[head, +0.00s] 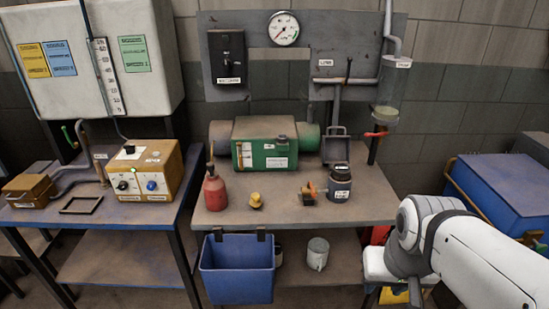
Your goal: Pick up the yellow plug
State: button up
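A small yellow object (256,200), which looks like the yellow plug, stands on the brown-topped middle table (220,218) near its front edge. It is between a red bottle (215,188) on its left and a small orange-and-dark item (308,194) on its right. Nothing covers it, but it is too small to make out its shape well. My white arm (470,250) reaches in from the lower right, well apart from the yellow object. My gripper's fingers cannot be seen.
A green machine (264,145) stands behind the yellow object. A dark labelled jar (340,184) stands to the right. A blue bin (238,270) hangs at the table's front. Another table with a tan control box (145,170) is at left. The tabletop around the yellow object is bare.

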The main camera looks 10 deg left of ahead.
aim_at(255, 201)
jog(key=u, duration=0.5)
jog(key=i, duration=1.15)
jog(key=u, duration=0.9)
jog(key=k, duration=0.8)
jog(key=u, duration=0.1)
jog(key=i, duration=0.9)
jog(key=z, duration=0.05)
